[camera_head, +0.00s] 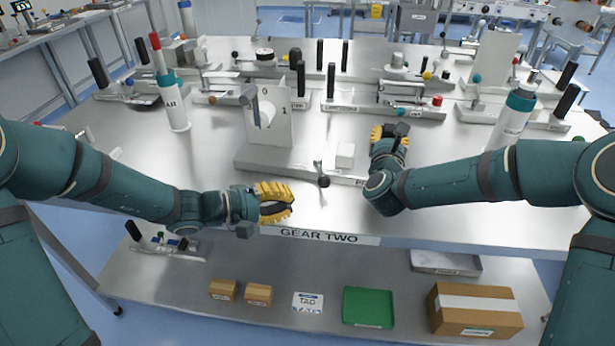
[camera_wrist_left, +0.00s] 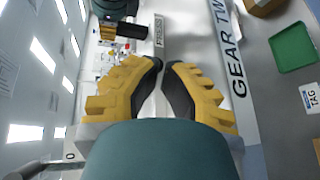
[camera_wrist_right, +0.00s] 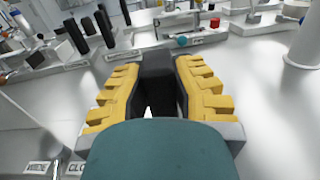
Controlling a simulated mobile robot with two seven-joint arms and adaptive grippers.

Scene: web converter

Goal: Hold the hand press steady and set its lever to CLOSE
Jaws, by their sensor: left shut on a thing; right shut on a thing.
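The hand press has a grey base (camera_head: 290,163), an upright white plate (camera_head: 285,113) marked 0 and 1, and a small white block (camera_head: 345,154). A small lever with a black ball knob (camera_head: 323,181) stands at its front edge. My left gripper (camera_head: 290,201) is left of the knob, with a gap between them in the head view. In the left wrist view its fingertips (camera_wrist_left: 163,72) come together, and I see nothing clearly between them. My right gripper (camera_head: 390,132) is shut on a black upright handle (camera_wrist_right: 157,70) at the press's right end. The lever's setting is unclear.
Other fixtures with black handles stand close behind, such as one with a red knob (camera_head: 437,101). A white-and-teal bottle (camera_head: 178,115) stands left, another (camera_head: 512,118) right. A green tray (camera_head: 368,307) and boxes (camera_head: 475,310) lie on the shelf below.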

